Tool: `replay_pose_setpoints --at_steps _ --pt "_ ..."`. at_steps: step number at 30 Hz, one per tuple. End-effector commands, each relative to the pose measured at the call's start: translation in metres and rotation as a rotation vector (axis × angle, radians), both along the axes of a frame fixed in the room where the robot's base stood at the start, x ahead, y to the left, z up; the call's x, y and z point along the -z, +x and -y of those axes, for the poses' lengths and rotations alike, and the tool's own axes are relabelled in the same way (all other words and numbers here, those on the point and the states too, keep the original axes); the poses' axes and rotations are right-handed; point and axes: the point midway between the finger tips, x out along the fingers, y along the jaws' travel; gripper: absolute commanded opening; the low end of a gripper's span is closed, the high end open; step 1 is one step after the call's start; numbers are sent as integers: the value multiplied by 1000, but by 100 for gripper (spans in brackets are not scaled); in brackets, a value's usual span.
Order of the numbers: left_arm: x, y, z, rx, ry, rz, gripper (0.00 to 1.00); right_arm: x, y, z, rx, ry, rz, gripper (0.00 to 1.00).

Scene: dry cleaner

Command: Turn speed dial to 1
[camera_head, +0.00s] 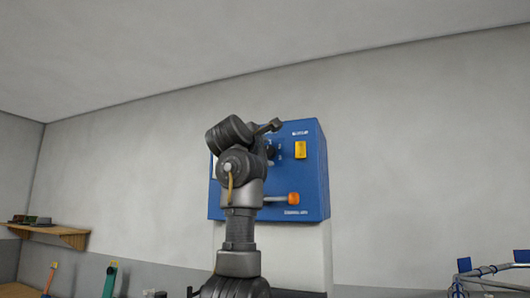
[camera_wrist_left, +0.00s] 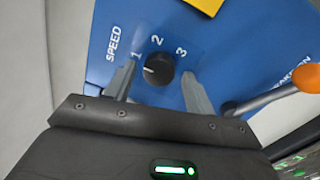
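A blue control panel (camera_head: 315,180) is mounted on the wall in front of me. Its black speed dial (camera_wrist_left: 160,70) shows in the left wrist view, with the numbers 1, 2 and 3 around it. A white mark on the dial faces left, on the side of the 1. My left gripper (camera_wrist_left: 161,70) is open, with one finger on each side of the dial; I cannot tell whether they touch it. In the head view my left arm hides much of the panel, and the left gripper (camera_head: 273,126) shows only in part. My right gripper is not in view.
A yellow switch (camera_head: 300,150) and a lever with an orange knob (camera_head: 293,198) are on the panel, right of the dial. A wooden shelf (camera_head: 70,238) is at the far left. A blue-and-metal frame (camera_head: 490,270) stands at the lower right.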

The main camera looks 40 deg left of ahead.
Motion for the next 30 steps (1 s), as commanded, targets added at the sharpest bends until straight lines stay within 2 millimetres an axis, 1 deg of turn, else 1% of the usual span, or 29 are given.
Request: replay_pose_setpoints --at_steps 8,11,14,21,25,30 --pt "-1 -1 0 -1 2 3 57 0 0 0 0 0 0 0" --pt "1 -6 1 -2 2 3 57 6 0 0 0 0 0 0" --pt "4 -19 4 -2 2 5 57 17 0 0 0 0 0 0" --pt "9 -65 18 -2 2 6 57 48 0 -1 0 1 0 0" --pt "9 -86 25 -2 2 5 57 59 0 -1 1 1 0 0" --pt "8 -101 30 -2 2 2 57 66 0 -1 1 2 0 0"
